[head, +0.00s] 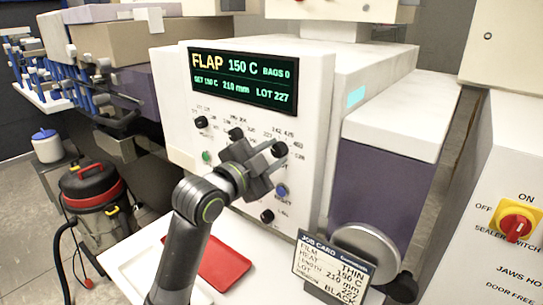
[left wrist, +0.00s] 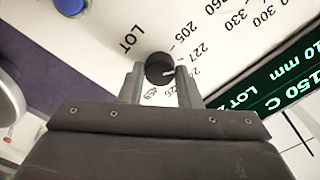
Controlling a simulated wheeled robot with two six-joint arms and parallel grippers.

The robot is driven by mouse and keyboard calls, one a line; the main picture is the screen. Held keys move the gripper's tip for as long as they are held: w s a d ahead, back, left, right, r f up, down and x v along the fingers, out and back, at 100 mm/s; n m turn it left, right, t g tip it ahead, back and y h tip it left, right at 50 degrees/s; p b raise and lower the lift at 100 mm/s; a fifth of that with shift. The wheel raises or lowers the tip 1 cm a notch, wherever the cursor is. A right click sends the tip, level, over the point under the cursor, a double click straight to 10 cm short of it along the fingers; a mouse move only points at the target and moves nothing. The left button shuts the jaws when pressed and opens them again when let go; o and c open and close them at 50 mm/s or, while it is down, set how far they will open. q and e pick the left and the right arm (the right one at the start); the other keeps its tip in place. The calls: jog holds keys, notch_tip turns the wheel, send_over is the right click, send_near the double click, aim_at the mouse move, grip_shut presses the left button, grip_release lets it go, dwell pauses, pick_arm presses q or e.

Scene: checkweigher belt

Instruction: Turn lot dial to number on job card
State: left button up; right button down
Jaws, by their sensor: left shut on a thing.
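The lot dial (left wrist: 158,66) is a black round knob on the white panel, with "LOT" printed beside it and numbers such as 205 and 227 around it. Its white mark points toward the numbers near 227. My left gripper (left wrist: 160,88) is shut on the dial, one finger on each side. In the head view my left gripper (head: 268,157) is at the panel's right part and partly hides the dial. The job card (head: 333,268) stands at the lower right; its lot line appears to read 227. The display (head: 243,79) reads LOT 227. My right gripper is not in view.
Other black knobs (head: 201,122), a green button (head: 206,156) and a blue button (head: 281,191) are on the panel near my arm. A red tray (head: 222,262) lies below. A red and yellow sealer switch (head: 515,227) is at the right.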

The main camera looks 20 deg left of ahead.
pick_arm(q)
jog(key=o, duration=1)
jog(key=shift+c, duration=0.2)
jog(key=shift+s, duration=0.1)
jog(key=shift+s+a, duration=0.15)
jog(key=shift+s, duration=0.1)
jog(key=p+v, duration=1.1)
jog(key=v, duration=0.5)
jog(key=shift+s+p, duration=0.35)
jog(key=shift+a, duration=0.1)
